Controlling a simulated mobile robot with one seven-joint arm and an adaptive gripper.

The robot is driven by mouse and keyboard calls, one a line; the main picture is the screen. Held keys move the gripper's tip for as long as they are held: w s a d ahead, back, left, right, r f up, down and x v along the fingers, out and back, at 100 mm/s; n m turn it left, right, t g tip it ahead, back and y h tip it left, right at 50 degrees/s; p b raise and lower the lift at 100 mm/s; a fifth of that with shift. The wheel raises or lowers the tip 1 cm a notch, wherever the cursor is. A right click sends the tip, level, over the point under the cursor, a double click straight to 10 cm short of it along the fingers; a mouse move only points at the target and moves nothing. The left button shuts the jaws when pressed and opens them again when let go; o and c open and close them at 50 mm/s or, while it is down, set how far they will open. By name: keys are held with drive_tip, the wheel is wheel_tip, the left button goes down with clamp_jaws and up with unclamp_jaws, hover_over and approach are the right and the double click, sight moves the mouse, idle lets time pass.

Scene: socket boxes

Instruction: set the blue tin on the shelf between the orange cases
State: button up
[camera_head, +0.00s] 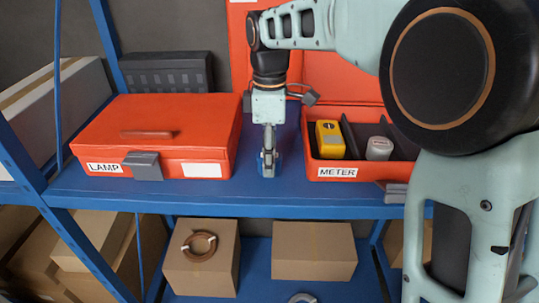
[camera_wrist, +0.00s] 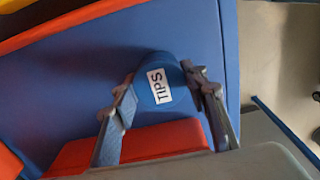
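The blue tin (camera_wrist: 172,68) has a white TIPS label on its round top. In the head view the tin (camera_head: 261,170) is between the orange LAMP case (camera_head: 160,125) and the orange METER case (camera_head: 375,172), at or just above the blue shelf (camera_head: 240,198). I cannot tell whether its base touches the shelf. My gripper (camera_head: 268,160) points down over it. In the wrist view my gripper's fingers (camera_wrist: 160,86) lie against opposite sides of the tin, shut on it. The LAMP case is closed; the METER case is open.
The METER case holds a yellow device (camera_head: 330,139) and a grey round item (camera_head: 379,148). A dark case (camera_head: 168,72) stands behind the LAMP case. Cardboard boxes (camera_head: 313,250) stand on the lower shelf. Bare shelf shows on both sides of the tin.

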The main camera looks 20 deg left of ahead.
drive_tip(key=o, duration=0.4)
drive_tip(key=shift+o, duration=0.2)
wheel_tip(320, 180, up, 12)
drive_tip(key=p, duration=0.1)
drive_tip(key=shift+r+p, duration=0.2)
drive_tip(key=shift+p, duration=0.15)
